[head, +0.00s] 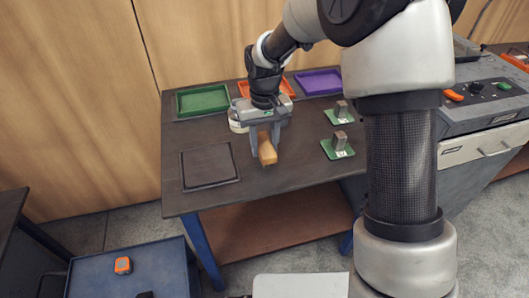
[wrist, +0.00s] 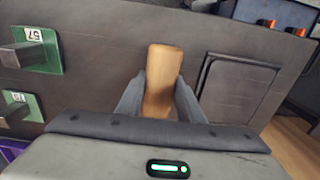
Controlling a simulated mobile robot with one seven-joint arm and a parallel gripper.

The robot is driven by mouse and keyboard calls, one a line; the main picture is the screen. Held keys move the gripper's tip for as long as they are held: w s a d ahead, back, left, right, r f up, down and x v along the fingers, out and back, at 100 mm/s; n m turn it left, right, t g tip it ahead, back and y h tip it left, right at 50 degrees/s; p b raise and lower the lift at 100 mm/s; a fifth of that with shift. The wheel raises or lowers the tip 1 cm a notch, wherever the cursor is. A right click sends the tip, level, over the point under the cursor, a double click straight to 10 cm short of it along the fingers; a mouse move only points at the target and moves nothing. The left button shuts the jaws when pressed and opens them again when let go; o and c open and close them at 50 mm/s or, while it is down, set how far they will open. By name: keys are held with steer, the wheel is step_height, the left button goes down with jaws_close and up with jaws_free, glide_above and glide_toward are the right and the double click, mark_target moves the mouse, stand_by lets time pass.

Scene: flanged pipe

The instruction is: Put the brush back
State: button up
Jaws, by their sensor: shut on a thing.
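My gripper (head: 266,143) is above the dark table (head: 210,146), pointing down. It is shut on a tan wooden brush (head: 267,152). In the wrist view the brush (wrist: 162,75) stands between the two grey fingers (wrist: 160,98). Only its wooden part shows; any bristles are hidden. I cannot tell whether the brush touches the table. A dark square mat (head: 210,166) with a raised rim lies to the left of the brush, and it also shows at the right of the wrist view (wrist: 238,90).
Green (head: 203,99), orange (head: 280,88) and purple (head: 318,82) trays line the table's back. A round white item (head: 236,121) stands behind my gripper. Two green plates with grey blocks (head: 338,146) (head: 340,112) are to the right. A grey machine (head: 483,100) stands beyond.

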steer(key=shift+f, duration=1.25)
steer(key=shift+f, duration=0.2)
steer(key=o, duration=1)
